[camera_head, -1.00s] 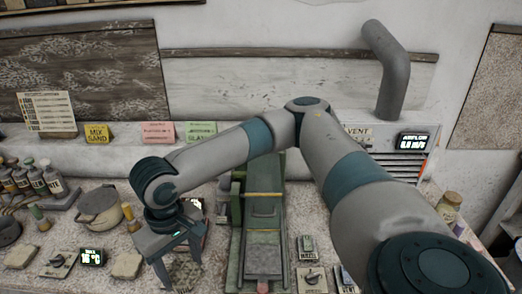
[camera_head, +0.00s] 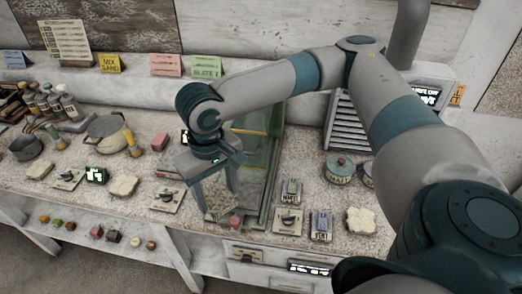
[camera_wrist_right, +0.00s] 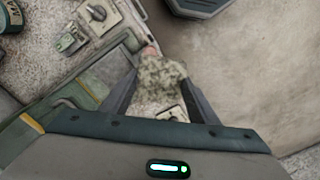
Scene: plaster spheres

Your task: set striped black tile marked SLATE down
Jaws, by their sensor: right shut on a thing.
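My right gripper (camera_head: 212,198) reaches in from the right and points down over the front of the bench, by the green-framed tray. My left gripper is not in view.
The green-framed tray (camera_head: 268,180) lies behind and right of the gripper. Labelled switch plates (camera_head: 289,219) stand to its right, another plate (camera_head: 167,200) to its left. A pot (camera_head: 105,132) and bottles stand further left. The bench's front edge is close below.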

